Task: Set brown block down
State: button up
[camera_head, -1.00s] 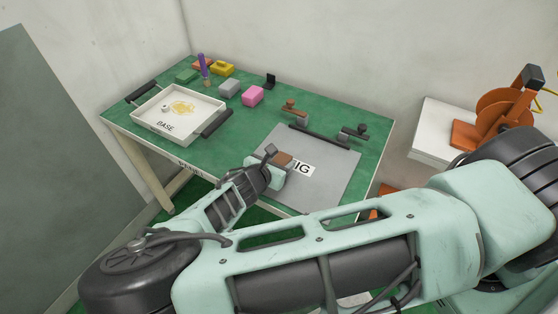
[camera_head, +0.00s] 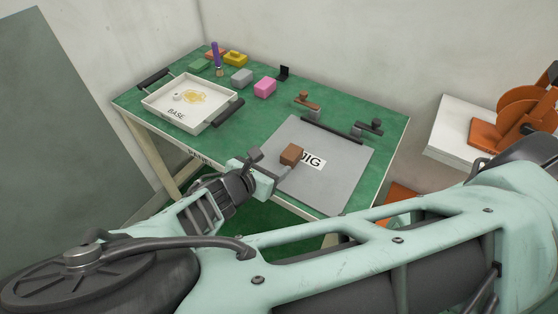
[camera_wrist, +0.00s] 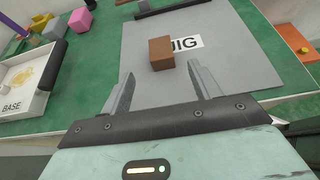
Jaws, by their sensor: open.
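The brown block (camera_head: 291,154) rests on the grey jig plate (camera_head: 327,185), just left of the JIG label (camera_head: 311,160) and partly over its edge in view. In the wrist view, the brown block (camera_wrist: 161,53) stands ahead of my gripper (camera_wrist: 160,88), beyond the fingertips, with a gap between them. My gripper's two fingers are wide apart with nothing between them. In the head view, my gripper (camera_head: 266,165) is at the near edge of the plate, left of the block.
A white BASE tray (camera_head: 205,124) with dark handles stands at the left. Pink (camera_head: 265,88), grey (camera_head: 242,76) and yellow (camera_head: 235,59) blocks sit at the back. A dark bar (camera_head: 332,130) and clamps line the plate's far side. The plate is otherwise bare.

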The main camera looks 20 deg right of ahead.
jog(key=shift+s+a+r, duration=0.15)
jog(key=shift+s+a, duration=0.05)
jog(key=shift+a, duration=0.1)
jog(key=shift+s, duration=0.25)
jog(key=s+r+m+g+y, duration=0.2)
jog(key=s+m+g+y, duration=0.2)
jog(key=s+m+g, duration=0.45)
jog(key=s+r+m+y, duration=0.3)
jog(key=s+r+m, duration=0.1)
jog(key=r, duration=0.5)
jog(key=s+r+m+y, duration=0.4)
jog(key=s+r+m, duration=0.1)
jog(key=r, duration=0.4)
jog(key=shift+s+d+r+t, duration=0.15)
jog(key=shift+d+r+t, duration=0.1)
jog(key=shift+r+t, duration=0.15)
